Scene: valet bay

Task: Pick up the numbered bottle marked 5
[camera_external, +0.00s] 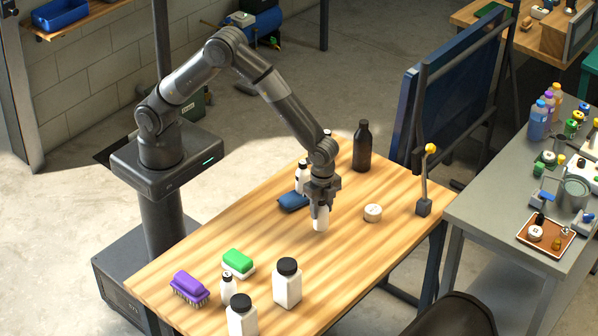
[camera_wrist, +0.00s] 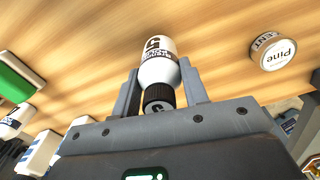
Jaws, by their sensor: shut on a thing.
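A small white bottle with a black cap (camera_wrist: 158,66) is between the two fingers of my gripper (camera_wrist: 160,88) in the wrist view. Its label carries a large dark mark that looks like an upside-down 5, with small print I cannot read. In the external view my gripper (camera_external: 321,202) points down over the wooden table (camera_external: 345,265) and is shut on this white bottle (camera_external: 321,220). Its lower part shows below the fingers; its cap is hidden there. I cannot tell whether its base touches the table.
A blue cloth (camera_external: 293,201) and another white bottle (camera_external: 302,178) are just behind my gripper. A tall dark bottle (camera_external: 362,148), a round tin (camera_external: 373,212) and a yellow-topped stand (camera_external: 424,206) are to the right.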

